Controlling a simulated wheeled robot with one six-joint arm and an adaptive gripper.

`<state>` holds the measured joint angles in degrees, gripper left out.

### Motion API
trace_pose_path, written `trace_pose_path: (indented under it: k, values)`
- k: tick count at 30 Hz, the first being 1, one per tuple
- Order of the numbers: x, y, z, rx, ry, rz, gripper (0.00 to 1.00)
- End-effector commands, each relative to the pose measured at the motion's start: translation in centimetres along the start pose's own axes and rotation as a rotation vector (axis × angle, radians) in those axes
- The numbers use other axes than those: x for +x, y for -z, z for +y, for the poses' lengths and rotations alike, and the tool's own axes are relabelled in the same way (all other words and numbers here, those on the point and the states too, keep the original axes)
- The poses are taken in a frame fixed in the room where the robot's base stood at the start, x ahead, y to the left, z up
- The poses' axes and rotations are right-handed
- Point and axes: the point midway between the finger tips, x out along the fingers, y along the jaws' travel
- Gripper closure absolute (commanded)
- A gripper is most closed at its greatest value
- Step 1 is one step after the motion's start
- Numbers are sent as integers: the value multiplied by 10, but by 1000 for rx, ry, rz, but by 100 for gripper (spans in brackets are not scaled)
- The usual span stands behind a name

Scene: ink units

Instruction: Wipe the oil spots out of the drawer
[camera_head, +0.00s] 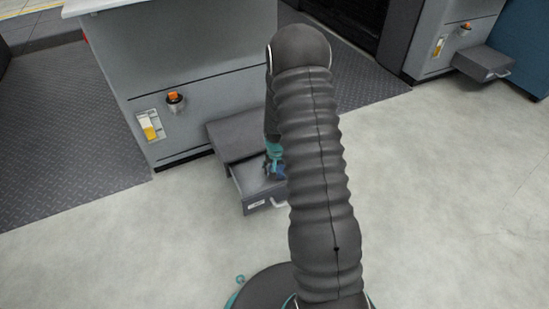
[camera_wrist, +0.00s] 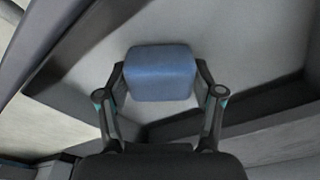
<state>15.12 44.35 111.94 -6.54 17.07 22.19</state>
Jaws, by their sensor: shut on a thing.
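My gripper (camera_wrist: 160,88) is shut on a blue block-shaped wiping pad (camera_wrist: 160,73). In the wrist view the pad sits between both fingers, over the light grey floor of the drawer (camera_wrist: 245,35). I cannot tell whether the pad touches that floor. In the head view the open drawer (camera_head: 263,206) sticks out of a low grey step-like box at the foot of a grey machine. My gripper (camera_head: 273,166) is inside or just over the drawer, partly hidden by my arm. No oil spots can be made out; my arm and the pad cover part of the drawer.
The grey machine (camera_head: 190,70) with an orange knob (camera_head: 174,97) stands behind the drawer. Dark walls of the drawer are close around the gripper. A second machine with a similar open drawer (camera_head: 482,63) is at the upper right. The pale floor (camera_head: 440,190) at right is clear.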

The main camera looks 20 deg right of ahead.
Motion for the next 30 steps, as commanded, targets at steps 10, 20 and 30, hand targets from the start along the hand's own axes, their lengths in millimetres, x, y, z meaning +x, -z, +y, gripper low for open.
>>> trace_pose_path:
  k: [10,20,30]
  values:
    - [5,7,11,-11,0,-3,66]
    - [3,-7,-8,2,-1,-2,66]
    - [-37,-2,-8,4,-1,-1,66]
